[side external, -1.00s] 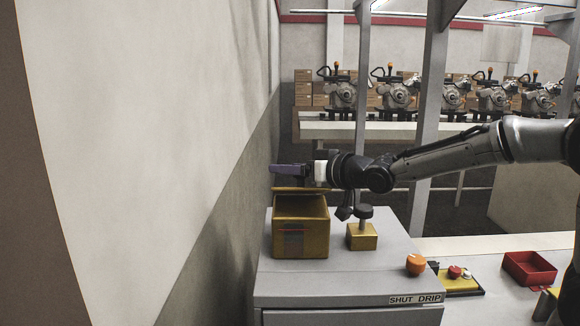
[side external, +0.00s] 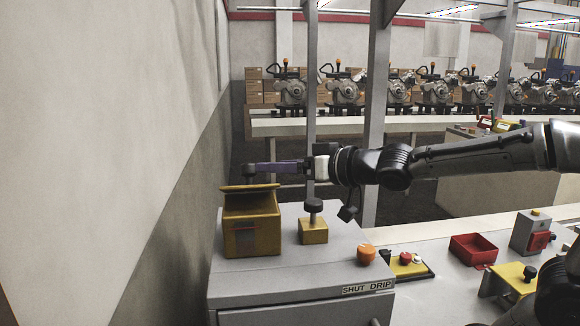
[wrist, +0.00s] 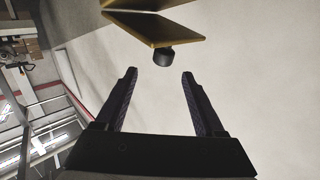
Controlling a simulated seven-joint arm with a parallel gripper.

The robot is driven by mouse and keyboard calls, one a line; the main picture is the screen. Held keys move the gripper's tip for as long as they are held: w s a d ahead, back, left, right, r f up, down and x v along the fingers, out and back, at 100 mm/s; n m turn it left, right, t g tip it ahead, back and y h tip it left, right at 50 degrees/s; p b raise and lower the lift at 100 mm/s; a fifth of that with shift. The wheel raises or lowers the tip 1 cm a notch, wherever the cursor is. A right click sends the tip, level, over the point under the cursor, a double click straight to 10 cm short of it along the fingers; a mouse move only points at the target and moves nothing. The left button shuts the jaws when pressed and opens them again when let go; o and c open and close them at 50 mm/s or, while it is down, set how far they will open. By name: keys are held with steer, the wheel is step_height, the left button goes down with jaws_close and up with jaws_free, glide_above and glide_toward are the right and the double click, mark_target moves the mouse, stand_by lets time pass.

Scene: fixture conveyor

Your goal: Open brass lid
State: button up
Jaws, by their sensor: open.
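The brass box (side external: 252,238) stands on the grey cabinet, with a dark opening above its front wall. Its brass lid (side external: 250,187) shows nearly edge-on at the top, apparently raised from the front rim. A dark round knob (side external: 248,170) sits on the lid. In the wrist view the lid (wrist: 155,28) is at the top, with the black knob (wrist: 163,57) between the finger lines, just beyond the tips. My gripper (side external: 262,169) points left at knob height, close to the knob. Its purple-grey fingers (wrist: 159,75) are apart with nothing between them; contact is unclear.
A brass block with a dark knob (side external: 313,232) stands right of the box, below my arm. An orange button (side external: 366,254), a yellow button panel (side external: 407,266) and a red tray (side external: 473,249) are farther right. A pale wall (side external: 110,130) is close on the left.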

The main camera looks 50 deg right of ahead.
steer(key=shift+s+r, duration=0.2)
steer(key=shift+s, duration=0.95)
